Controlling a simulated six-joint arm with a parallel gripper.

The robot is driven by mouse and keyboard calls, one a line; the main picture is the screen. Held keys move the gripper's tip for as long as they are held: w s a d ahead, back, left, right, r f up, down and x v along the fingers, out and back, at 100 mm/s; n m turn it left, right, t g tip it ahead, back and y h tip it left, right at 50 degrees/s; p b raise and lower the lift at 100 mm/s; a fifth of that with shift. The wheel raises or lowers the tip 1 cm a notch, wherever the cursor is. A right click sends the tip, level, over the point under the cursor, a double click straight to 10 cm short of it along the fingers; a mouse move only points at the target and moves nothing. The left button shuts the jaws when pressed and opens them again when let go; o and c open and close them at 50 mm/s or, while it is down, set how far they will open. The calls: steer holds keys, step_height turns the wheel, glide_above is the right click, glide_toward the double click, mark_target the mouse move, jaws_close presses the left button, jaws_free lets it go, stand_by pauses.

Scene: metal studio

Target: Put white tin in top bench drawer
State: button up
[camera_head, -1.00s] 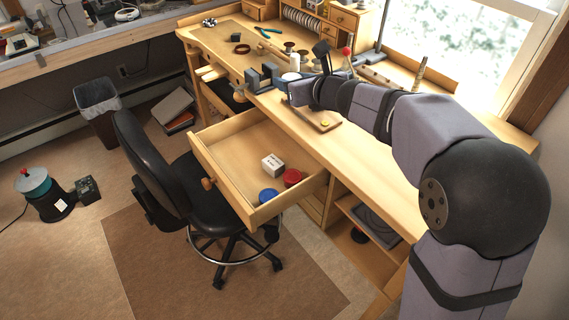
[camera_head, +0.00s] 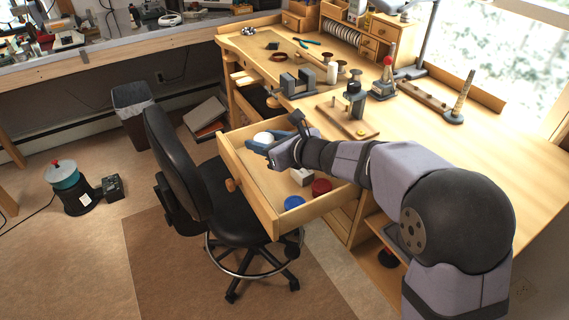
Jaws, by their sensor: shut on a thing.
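The white tin (camera_head: 263,138) is held in my gripper (camera_head: 267,143) over the far left part of the open bench drawer (camera_head: 250,188). The gripper is shut on it, and its fingers hide part of the tin. I cannot tell whether the tin touches the drawer floor. The drawer is pulled out and holds a small white box (camera_head: 301,176), a red tin (camera_head: 321,187) and a blue tin (camera_head: 294,202) toward its right and near end. My forearm covers part of the drawer's back right side.
A black swivel chair (camera_head: 208,190) stands close against the drawer's left front. The bench top (camera_head: 440,140) carries a vise (camera_head: 298,84), a wooden board (camera_head: 352,127) and several tools. The drawer floor left of the box looks clear.

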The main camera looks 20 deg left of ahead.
mark_target(266, 172)
steer(key=shift+f+b, duration=0.45)
steer(key=shift+f, duration=3.55)
steer(key=shift+f+b, duration=0.25)
steer(key=shift+b, duration=0.05)
steer(key=o, duration=1.1)
steer(key=shift+r, duration=0.1)
steer(key=shift+c, duration=0.2)
steer(key=shift+r+p, duration=0.15)
steer(key=shift+p, duration=0.15)
steer(key=v, duration=0.5)
steer(key=shift+d+b, duration=0.15)
steer(key=shift+b, duration=0.2)
step_height(266, 172, up, 7)
steer(key=p, duration=0.1)
